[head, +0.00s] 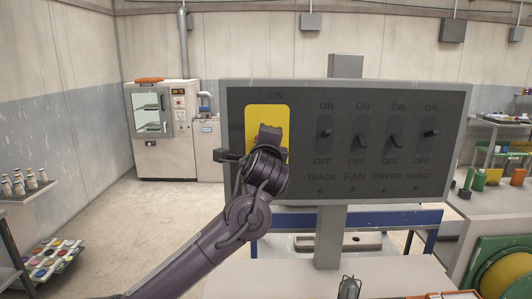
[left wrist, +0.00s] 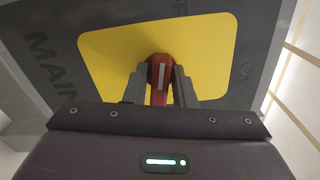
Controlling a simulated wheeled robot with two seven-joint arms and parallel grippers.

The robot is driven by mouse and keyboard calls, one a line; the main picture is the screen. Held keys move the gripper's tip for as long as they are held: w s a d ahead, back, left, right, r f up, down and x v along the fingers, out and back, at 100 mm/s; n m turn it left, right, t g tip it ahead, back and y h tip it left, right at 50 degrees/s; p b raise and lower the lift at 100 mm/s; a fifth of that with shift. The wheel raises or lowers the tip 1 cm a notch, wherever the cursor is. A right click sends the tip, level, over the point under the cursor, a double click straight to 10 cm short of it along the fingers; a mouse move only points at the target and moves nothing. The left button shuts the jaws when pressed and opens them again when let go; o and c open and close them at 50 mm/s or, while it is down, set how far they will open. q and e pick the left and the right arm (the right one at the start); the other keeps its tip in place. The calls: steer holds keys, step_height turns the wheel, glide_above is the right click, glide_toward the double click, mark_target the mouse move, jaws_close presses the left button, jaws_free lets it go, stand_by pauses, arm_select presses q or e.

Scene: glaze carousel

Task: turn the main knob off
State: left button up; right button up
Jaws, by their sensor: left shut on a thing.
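The main knob (left wrist: 160,72) is red with a white line and sits on a yellow plate (left wrist: 106,46) in the left wrist view. The yellow plate (head: 267,114) also shows at the left of the grey switch panel (head: 300,92) in the head view. There my left gripper (head: 262,140) is in front of the plate and hides the knob. In the left wrist view my left gripper (left wrist: 159,90) has its two fingers on either side of the knob, shut on it. The white line runs roughly along the fingers. My right gripper is not in view.
Toggle switches labelled track (head: 325,133), fan (head: 361,141) and others line the panel right of the plate, with ON above and OFF below. A white cabinet (head: 162,125) stands behind at left. Jars (head: 25,184) stand on a left shelf. Open floor (head: 130,235) lies left of the panel.

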arm_select(q)
steer(key=shift+f+n+b, duration=0.2)
steer(key=shift+n+b, duration=0.45)
steer(key=shift+n, duration=0.55)
steer(key=o, duration=0.8)
steer(key=shift+a+r, duration=0.1)
steer(key=shift+s, duration=0.1)
steer(key=s+b, duration=0.3)
steer(key=s, duration=0.4)
steer(key=shift+s+b, duration=0.3)
steer(key=shift+b, duration=0.1)
